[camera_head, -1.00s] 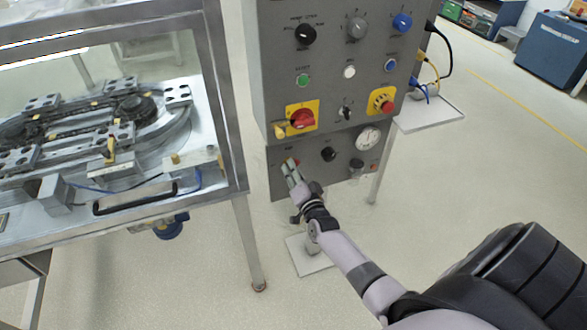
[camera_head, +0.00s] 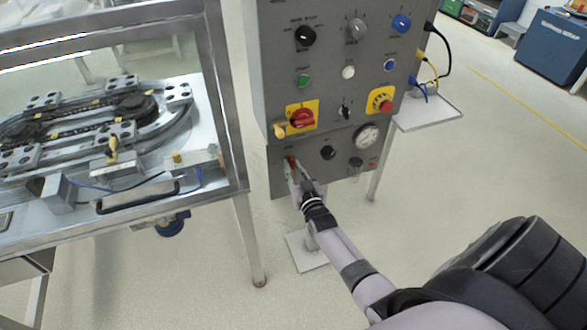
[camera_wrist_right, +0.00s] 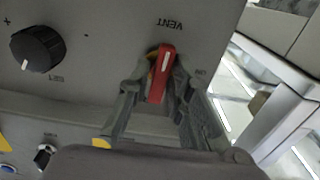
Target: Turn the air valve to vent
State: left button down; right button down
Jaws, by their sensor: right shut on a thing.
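The air valve (camera_wrist_right: 161,72) is a red lever handle with a white line, on the grey lower panel under the label VENT in the right wrist view. In the head view the valve (camera_head: 291,162) is a small red spot at the panel's lower left. My right gripper (camera_head: 292,170) reaches it from below. In the right wrist view the two fingers of my right gripper (camera_wrist_right: 158,88) stand on either side of the red handle, shut on it. The handle lies roughly in line with the fingers. My left gripper is not in view.
A black knob (camera_wrist_right: 38,48) sits beside the valve on the panel. Above are a red rotary switch (camera_head: 302,118) with a yellow tag and a red emergency button (camera_head: 384,103). A gauge (camera_head: 367,137) is at right. A framed machine table (camera_head: 240,180) stands close on the left.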

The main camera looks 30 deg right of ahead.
jog(key=shift+n, duration=0.3)
jog(key=c, duration=1.6)
grip_release()
jog(key=shift+s, duration=0.1)
jog(key=v, duration=1.2)
jog(key=shift+f, duration=0.1)
